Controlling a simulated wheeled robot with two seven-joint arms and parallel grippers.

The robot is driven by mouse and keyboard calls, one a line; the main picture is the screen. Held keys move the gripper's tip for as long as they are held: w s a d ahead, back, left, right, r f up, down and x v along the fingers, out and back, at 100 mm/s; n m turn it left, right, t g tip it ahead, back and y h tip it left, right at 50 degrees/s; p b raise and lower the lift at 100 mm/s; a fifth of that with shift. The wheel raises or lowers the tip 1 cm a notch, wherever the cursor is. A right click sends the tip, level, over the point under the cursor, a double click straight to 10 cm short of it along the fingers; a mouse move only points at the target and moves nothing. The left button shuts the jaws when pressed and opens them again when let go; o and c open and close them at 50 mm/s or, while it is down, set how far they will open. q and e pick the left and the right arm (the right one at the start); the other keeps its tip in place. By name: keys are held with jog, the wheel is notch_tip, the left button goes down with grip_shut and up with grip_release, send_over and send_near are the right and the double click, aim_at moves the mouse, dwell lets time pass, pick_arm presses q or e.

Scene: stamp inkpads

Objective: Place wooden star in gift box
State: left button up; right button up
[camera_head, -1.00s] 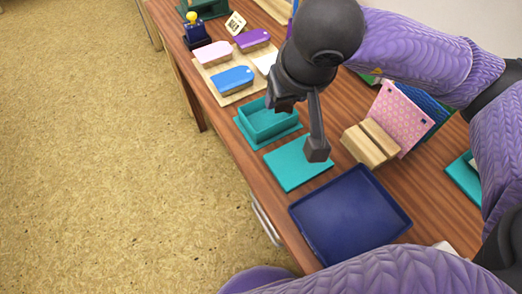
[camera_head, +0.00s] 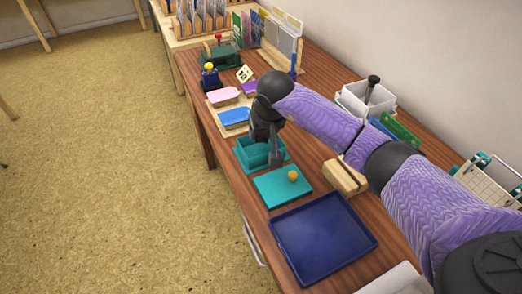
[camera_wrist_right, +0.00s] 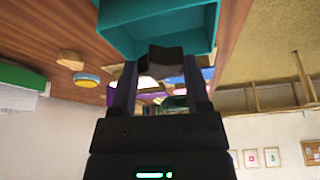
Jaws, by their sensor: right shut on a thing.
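The gift box is an open teal box (camera_head: 247,160) at the front edge of the table in the head view. It also shows at the top of the right wrist view (camera_wrist_right: 115,25). Its flat teal lid (camera_head: 272,189) with an orange knob (camera_head: 293,175) lies beside it, nearer me. My right gripper (camera_head: 268,158) is over the box's right part. In the wrist view my right gripper (camera_wrist_right: 160,85) is shut on a small dark, shaded piece, the wooden star (camera_wrist_right: 164,61), close to the box's wall. The star cannot be made out in the head view. My left gripper is not in view.
A dark blue tray (camera_head: 322,240) lies nearer me. A wooden block (camera_head: 345,177) stands right of the lid. A wooden board with pink and blue inkpads (camera_head: 234,117) lies beyond the box. A white container (camera_head: 365,100) stands at the back.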

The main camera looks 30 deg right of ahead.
aim_at(264, 142)
notch_tip(264, 142, down, 5)
jog(key=shift+r+b, duration=0.1)
jog(key=shift+b, duration=0.7)
jog(key=o, duration=1)
jog(key=shift+c, duration=0.2)
jog(key=shift+r, duration=0.2)
pick_arm(q)
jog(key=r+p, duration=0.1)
jog(key=p, duration=0.1)
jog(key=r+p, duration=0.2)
jog(key=p, duration=0.1)
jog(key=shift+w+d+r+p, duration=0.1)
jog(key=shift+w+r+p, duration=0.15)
jog(key=shift+p, duration=0.05)
pick_arm(e)
jog(key=v, duration=1.1)
jog(key=shift+s+r, duration=0.2)
jog(key=shift+r, duration=0.1)
